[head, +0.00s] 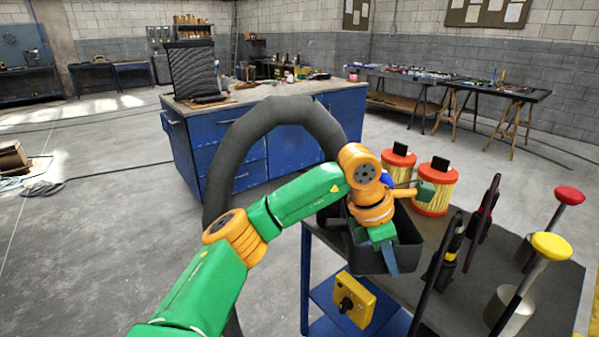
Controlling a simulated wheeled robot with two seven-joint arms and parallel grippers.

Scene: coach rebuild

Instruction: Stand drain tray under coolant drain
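A dark, open-topped tray-like container (408,246) sits at the near left corner of the grey cart top; I cannot tell for sure that it is the drain tray. My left gripper (388,256) is at this container, pointing down, over its near wall. The wrist hides much of the container's inside. Whether the fingers are open or shut on the wall does not show. No coolant drain can be made out. My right gripper is out of view.
The cart top (465,225) holds two red-and-yellow filters (434,188), dark tools and red- and yellow-knobbed levers (551,246). A thick dark curved tube (230,150) arches behind my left arm. A blue workbench (235,150) stands beyond. The floor at left is mostly open.

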